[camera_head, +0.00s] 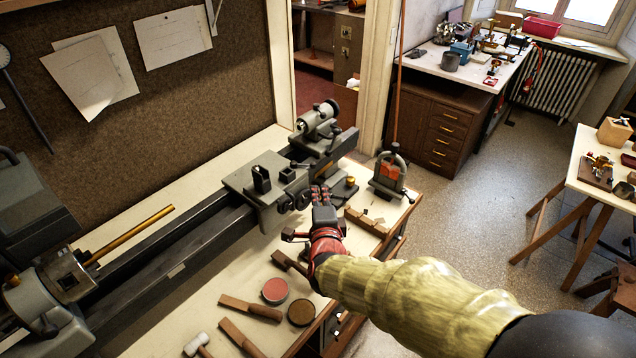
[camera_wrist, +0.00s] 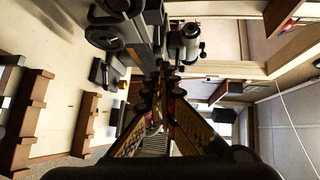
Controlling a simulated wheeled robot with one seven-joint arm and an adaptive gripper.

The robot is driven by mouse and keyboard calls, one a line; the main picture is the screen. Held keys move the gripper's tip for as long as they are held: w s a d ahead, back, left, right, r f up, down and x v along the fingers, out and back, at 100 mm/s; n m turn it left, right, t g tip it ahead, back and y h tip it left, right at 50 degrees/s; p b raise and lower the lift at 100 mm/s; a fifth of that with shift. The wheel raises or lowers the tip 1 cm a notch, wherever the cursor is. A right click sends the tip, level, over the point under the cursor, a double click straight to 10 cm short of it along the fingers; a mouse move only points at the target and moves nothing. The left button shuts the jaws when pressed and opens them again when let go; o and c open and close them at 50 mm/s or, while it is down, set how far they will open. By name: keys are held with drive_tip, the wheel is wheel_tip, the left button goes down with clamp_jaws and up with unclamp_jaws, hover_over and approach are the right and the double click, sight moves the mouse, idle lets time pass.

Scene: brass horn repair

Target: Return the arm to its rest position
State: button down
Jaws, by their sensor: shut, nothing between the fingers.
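My gripper (camera_head: 321,194) is over the right end of the workbench (camera_head: 215,296), in front of the lathe carriage in the head view. It is shut and holds nothing. My arm, in a yellowish sleeve, reaches in from the lower right. In the wrist view my fingers (camera_wrist: 161,100) come together at the middle of the picture, with the lathe (camera_wrist: 140,32) just beyond them. I cannot tell whether the fingertips touch the lathe.
A vise-like tool with red parts (camera_head: 389,175) and a wooden block (camera_head: 366,222) stand right of my gripper. Round tins (camera_head: 275,290), wooden-handled tools (camera_head: 250,308) and a mallet (camera_head: 197,344) lie in front. Open floor (camera_head: 480,215) lies right, before a trestle table (camera_head: 585,170).

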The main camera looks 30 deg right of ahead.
drive_tip(key=s+a+f+n+g+y, duration=0.6)
drive_tip(key=s+a+f+n+y, duration=0.15)
drive_tip(key=a+n, duration=0.55)
drive_tip(key=s+a+r+n+g, duration=0.1)
drive_tip(key=s+r+n+g, duration=0.4)
drive_tip(key=s+n, duration=0.6)
drive_tip(key=s+r+t, duration=0.2)
drive_tip(key=s+r, duration=0.2)
drive_tip(key=r, duration=0.5)
drive_tip(key=shift+d+m, duration=0.35)
drive_tip(key=shift+m, duration=0.05)
drive_tip(key=shift+h, duration=0.25)
